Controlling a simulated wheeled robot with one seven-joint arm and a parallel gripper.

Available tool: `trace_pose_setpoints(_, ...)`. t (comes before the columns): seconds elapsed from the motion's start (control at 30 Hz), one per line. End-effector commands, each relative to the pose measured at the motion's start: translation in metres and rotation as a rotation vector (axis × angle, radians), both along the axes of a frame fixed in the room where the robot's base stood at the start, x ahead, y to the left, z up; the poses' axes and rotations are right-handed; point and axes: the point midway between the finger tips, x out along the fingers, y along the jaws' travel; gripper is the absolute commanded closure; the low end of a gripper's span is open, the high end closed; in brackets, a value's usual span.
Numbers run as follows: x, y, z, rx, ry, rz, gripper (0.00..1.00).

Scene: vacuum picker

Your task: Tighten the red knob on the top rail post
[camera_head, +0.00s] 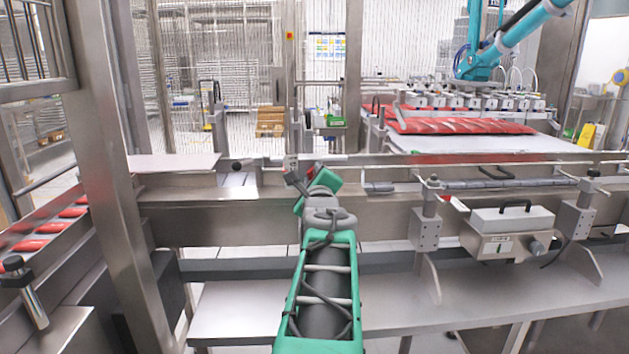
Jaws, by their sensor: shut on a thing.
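My green and grey arm reaches forward from the bottom middle to the top rail (400,160) of the steel conveyor frame. My gripper (301,176) is at the rail, beside a short upright post (291,162). It is shut on the red knob (311,171), of which only a small red bit shows. The wrist hides most of the knob and the fingertips, so how far the knob is turned cannot be seen.
A second knob on a steel post (14,264) stands at the lower left. A bracket (427,225) and a control box (510,230) are right of my arm. A wide steel column (100,150) stands left. Behind, a teal robot arm (510,40) hangs over red packs (460,126).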

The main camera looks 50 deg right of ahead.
Motion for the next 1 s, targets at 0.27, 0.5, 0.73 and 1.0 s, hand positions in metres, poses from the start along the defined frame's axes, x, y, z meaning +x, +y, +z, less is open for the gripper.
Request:
trace_pose_setpoints(0.27, 0.0006, 0.0005, 0.0007, 0.044, -0.052, 0.002, 1.0)
trace_pose_setpoints(0.5, 0.0006, 0.0005, 0.001, 0.05, -0.059, 0.002, 1.0)
trace_pose_setpoints(0.73, 0.0006, 0.0005, 0.001, 0.049, -0.058, 0.002, 0.66)
trace_pose_setpoints(1.0, 0.0, 0.0, 0.0005, 0.049, -0.057, 0.001, 0.47)
